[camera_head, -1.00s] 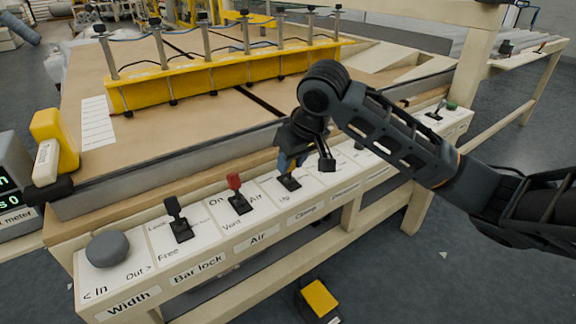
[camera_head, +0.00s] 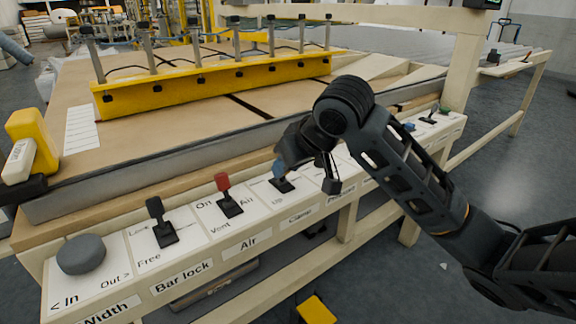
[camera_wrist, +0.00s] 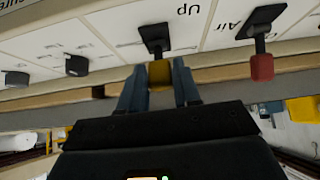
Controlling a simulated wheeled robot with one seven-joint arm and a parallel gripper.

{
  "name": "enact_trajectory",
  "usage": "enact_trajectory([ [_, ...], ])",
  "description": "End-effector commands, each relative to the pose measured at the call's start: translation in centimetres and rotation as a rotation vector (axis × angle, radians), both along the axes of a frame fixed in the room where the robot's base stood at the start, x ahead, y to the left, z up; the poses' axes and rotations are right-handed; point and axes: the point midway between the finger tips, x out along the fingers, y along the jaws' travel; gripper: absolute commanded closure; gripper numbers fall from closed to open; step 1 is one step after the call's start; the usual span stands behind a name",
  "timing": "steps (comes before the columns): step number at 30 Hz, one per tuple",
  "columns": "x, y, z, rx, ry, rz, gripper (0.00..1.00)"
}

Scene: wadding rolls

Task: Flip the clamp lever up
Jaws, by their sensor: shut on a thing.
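The clamp lever has a black base (camera_head: 284,186) on the white panel above the "Clamp" label. My gripper (camera_head: 279,168) is at this lever, its blue fingers on either side of the handle. In the wrist view, the lever's yellow knob (camera_wrist: 160,74) sits between the two blue fingertips of my gripper (camera_wrist: 160,82). The gripper is shut on it. The black stem and base show beyond the knob, beside the printed word "Up". The head view mostly hides the knob behind the fingers, and the lever's exact tilt is hard to tell there.
The red air lever (camera_head: 223,182) stands just left of the clamp lever. The black bar lock lever (camera_head: 156,208) and grey width knob (camera_head: 81,254) are farther left. More switches lie to the right, partly behind my arm. A yellow clamp bar (camera_head: 215,84) crosses the table behind.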

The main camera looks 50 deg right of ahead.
Motion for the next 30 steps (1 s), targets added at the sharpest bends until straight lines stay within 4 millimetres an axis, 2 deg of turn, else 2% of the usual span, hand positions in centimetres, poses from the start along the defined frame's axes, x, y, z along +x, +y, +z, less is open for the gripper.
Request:
enact_trajectory([
  [1,-0.1,0.0,-0.1,0.001,0.005,-0.001,0.98],
  [2,-0.1,0.0,-0.1,0.001,0.005,-0.001,0.66],
  [8,-0.1,0.0,-0.1,0.001,0.004,-0.001,0.47],
  [17,-0.2,0.1,0.2,0.001,0.002,0.000,0.47],
  [30,-3.9,1.2,5.2,0.001,0.002,0.001,0.47],
])
